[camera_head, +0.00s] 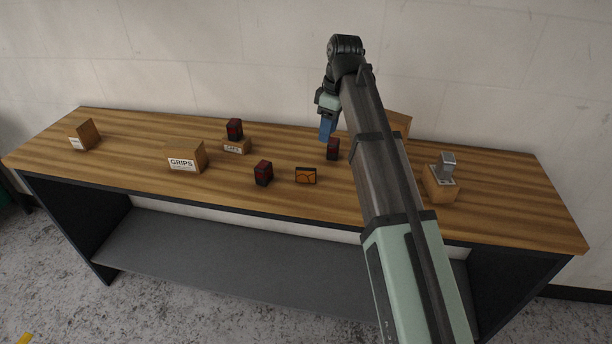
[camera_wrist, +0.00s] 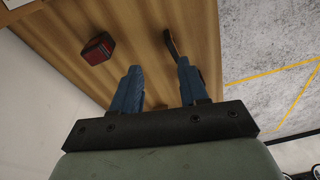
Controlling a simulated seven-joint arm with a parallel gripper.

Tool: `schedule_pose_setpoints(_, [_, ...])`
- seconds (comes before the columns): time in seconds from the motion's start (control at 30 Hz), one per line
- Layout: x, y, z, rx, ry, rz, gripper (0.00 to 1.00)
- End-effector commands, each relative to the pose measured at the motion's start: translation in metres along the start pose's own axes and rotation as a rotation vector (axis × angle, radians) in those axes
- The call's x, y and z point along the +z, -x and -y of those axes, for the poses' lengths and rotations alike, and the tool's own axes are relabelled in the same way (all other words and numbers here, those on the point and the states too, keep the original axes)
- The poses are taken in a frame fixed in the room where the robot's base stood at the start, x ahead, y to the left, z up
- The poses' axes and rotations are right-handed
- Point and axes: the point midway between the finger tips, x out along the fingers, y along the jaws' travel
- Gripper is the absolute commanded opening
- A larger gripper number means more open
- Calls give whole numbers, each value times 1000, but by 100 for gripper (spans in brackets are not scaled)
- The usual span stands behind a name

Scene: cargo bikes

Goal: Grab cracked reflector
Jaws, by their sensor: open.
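An orange reflector with dark crack lines (camera_head: 305,176) stands upright near the table's front edge in the head view. In the wrist view, a thin reddish-dark piece (camera_wrist: 171,43) beyond the right fingertip appears to be it, seen nearly edge-on. My gripper (camera_head: 326,138) points down above the table, behind and to the right of the reflector in the head view. Its blue fingers are apart, with nothing between them in the wrist view (camera_wrist: 158,66).
Red-and-black blocks stand left of the reflector (camera_head: 263,173), behind it (camera_head: 333,149) and on a small labelled box (camera_head: 236,147). A GRIPS box (camera_head: 187,156) is further left. A wooden block with a metal part (camera_head: 440,187) is at right. My arm hides part of the wooden table (camera_head: 520,215).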

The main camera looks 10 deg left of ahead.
Motion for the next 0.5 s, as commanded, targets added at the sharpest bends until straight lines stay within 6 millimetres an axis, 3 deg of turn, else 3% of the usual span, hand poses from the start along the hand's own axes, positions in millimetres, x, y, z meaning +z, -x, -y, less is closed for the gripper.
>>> schedule_pose_setpoints(0.2, [-24, -6, 17, -12, 245, -12, 44])
schedule_pose_setpoints(0.37, [-28, -14, 20, -15, 296, -14, 44])
schedule_pose_setpoints(0.5, [-28, -33, 21, -16, 297, -14, 44])
